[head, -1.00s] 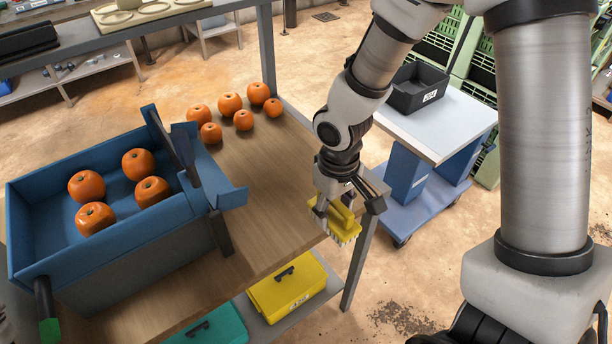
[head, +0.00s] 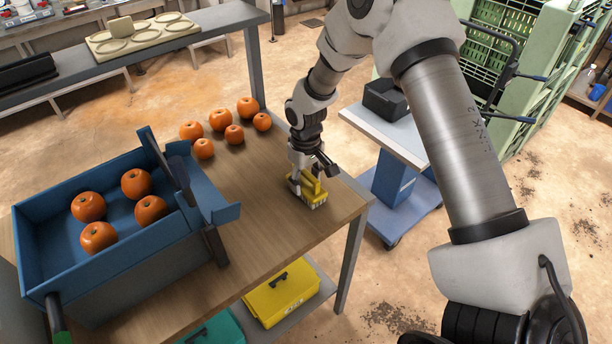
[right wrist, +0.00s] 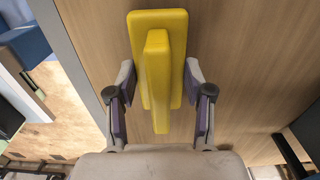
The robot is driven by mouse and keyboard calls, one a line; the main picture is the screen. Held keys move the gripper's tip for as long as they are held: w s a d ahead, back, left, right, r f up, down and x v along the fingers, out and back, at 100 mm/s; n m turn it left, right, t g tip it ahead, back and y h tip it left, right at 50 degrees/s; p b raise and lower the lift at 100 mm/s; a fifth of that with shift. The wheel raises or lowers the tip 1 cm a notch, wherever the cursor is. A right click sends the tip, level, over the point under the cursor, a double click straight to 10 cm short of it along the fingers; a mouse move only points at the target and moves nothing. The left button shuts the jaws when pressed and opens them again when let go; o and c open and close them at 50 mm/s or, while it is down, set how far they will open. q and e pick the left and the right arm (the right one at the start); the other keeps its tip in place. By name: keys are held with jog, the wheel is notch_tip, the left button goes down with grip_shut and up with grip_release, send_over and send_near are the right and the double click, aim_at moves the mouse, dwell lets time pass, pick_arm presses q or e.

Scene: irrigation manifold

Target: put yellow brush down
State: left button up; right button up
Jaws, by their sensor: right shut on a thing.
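The yellow brush (head: 315,197) is over the right part of the wooden table (head: 270,235), bristles down, at or just above the tabletop; I cannot tell whether it touches. My right gripper (head: 308,172) comes down on it from above and is shut on it. In the right wrist view the brush (right wrist: 157,60) shows its yellow back and raised handle, with a finger of the gripper (right wrist: 160,100) on each side. The bristles are hidden there. My left gripper is not in view.
Several oranges (head: 220,120) lie at the table's back. A blue tray (head: 60,200) holding more oranges stands at left. A yellow box (head: 282,296) is on the shelf below. A cart (head: 395,135) with a black bin (head: 385,98) stands at right. Tabletop around the brush is clear.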

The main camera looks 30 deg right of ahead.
aim_at(306, 173)
jog(key=shift+w, duration=0.1)
jog(key=shift+f, duration=0.1)
jog(key=o, duration=1.1)
jog(key=shift+s, duration=0.2)
jog(key=shift+o, duration=1.2)
jog(key=shift+w, duration=0.1)
jog(key=shift+r, duration=0.6)
notch_tip(306, 173, up, 11)
jog(key=shift+r+b, duration=0.1)
jog(key=shift+b, duration=0.95)
